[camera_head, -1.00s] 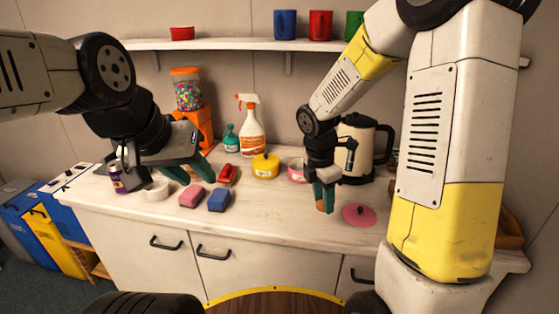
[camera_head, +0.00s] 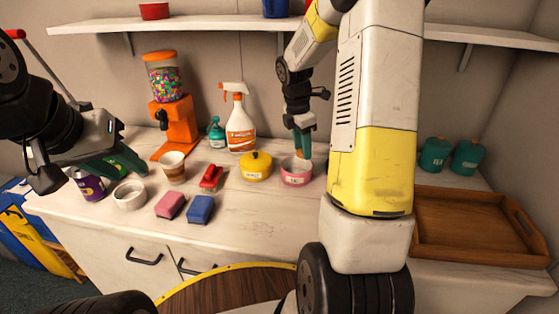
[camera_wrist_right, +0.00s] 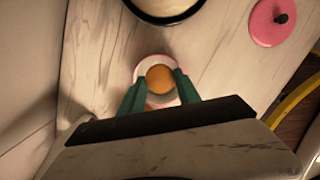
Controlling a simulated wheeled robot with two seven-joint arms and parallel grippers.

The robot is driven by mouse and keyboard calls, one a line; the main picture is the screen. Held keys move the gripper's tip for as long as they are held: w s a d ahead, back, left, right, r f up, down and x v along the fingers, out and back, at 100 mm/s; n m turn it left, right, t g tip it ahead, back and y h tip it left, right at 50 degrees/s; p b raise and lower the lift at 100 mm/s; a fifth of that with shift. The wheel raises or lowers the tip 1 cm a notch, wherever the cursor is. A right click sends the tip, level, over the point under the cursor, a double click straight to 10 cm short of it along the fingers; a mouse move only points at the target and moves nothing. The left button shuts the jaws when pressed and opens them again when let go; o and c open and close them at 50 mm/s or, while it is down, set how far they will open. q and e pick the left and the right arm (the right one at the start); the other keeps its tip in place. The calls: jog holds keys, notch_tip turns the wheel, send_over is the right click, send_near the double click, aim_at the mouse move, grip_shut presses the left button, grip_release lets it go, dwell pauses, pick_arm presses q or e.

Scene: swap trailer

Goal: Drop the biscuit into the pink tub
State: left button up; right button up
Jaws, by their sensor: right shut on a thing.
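The biscuit (camera_wrist_right: 160,79), round and orange-brown, is held between the green fingers of my right gripper (camera_wrist_right: 159,82) in the right wrist view. In the head view my right gripper (camera_head: 303,140) points down, with the biscuit (camera_head: 304,154) just showing under its fingertips. The pink tub (camera_head: 297,179) stands open on the counter directly below. Its pale rim (camera_wrist_right: 143,66) shows around the biscuit in the wrist view. The pink lid (camera_wrist_right: 272,22) lies on the counter apart from the tub. My left gripper (camera_head: 115,165) is empty and open over the left of the counter.
A yellow lidded tub (camera_head: 257,168) stands just left of the pink tub. A red stapler-like object (camera_head: 211,177), two sponges (camera_head: 201,209), a cup (camera_head: 173,167) and a spray bottle (camera_head: 240,130) are further left. A wooden tray (camera_head: 470,235) is at right. A shelf runs above.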

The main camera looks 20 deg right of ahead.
jog(key=shift+f, duration=1.75)
jog(key=o, duration=1.4)
jog(key=shift+c, duration=0.2)
